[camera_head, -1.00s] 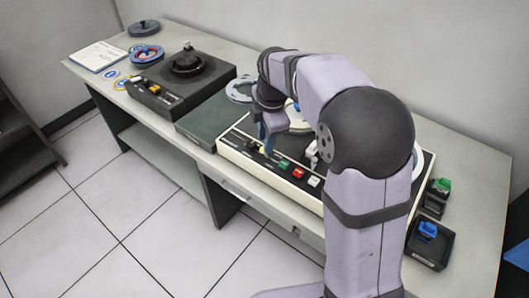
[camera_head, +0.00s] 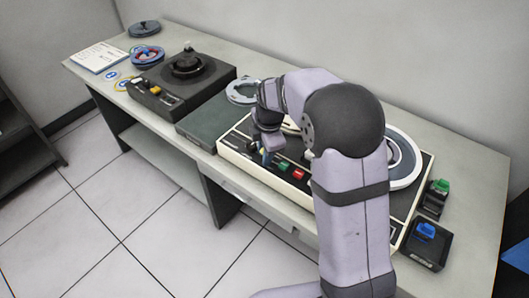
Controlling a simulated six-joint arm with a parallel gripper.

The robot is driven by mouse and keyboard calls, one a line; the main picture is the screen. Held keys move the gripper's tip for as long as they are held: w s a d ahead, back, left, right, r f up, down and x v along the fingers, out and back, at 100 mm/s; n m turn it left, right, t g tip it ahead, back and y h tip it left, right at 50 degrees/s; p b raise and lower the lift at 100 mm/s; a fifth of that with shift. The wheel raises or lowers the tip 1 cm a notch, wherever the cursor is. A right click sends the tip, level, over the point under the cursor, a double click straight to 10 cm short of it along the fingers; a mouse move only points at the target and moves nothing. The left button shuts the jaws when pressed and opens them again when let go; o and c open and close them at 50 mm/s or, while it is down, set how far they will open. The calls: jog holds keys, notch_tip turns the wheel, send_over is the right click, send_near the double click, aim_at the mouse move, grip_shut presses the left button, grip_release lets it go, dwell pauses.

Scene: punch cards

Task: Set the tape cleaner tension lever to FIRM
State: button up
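A cream-edged machine with a black panel (camera_head: 241,155) stands at the middle of the bench, partly hidden by my arm. Its front panel carries a green button (camera_head: 283,167), a red button (camera_head: 298,174) and a small pale yellowish control (camera_head: 250,147) at the left. No lettering such as FIRM is legible, so I cannot tell which control is the tension lever. My gripper (camera_head: 265,157) points down over the left front of this panel, close to the pale control. Whether it touches anything, and whether its fingers are apart, is too small to tell.
A black unit with a round knob (camera_head: 187,62) stands to the left, with a grey-green flat box (camera_head: 208,122) between. A reel (camera_head: 404,160) lies at the machine's right. Small holders with green (camera_head: 440,186) and blue (camera_head: 427,230) items sit at the right end.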

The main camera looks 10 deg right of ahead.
grip_shut()
jog(key=p, duration=0.1)
jog(key=g+y+p, duration=0.1)
jog(key=p, duration=0.1)
jog(key=shift+w+d+r+g+y, duration=0.25)
jog(key=shift+d+g+y, duration=0.05)
jog(key=shift+d, duration=0.05)
jog(key=shift+w+d+f+g+y+p, duration=0.1)
jog(key=shift+w+d+g+y+p, duration=0.25)
jog(key=shift+g+y+p, duration=0.5)
jog(key=shift+w+d+f+m+g+y+p, duration=0.1)
jog(key=shift+w+d+m+g+y+p, duration=0.1)
jog(key=shift+g+y, duration=0.45)
jog(key=shift+w+d+f+m+g+y+p, duration=0.1)
jog(key=shift+w+d+g+y, duration=0.1)
jog(key=shift+g+y, duration=0.35)
jog(key=shift+o, duration=1.3)
grip_release()
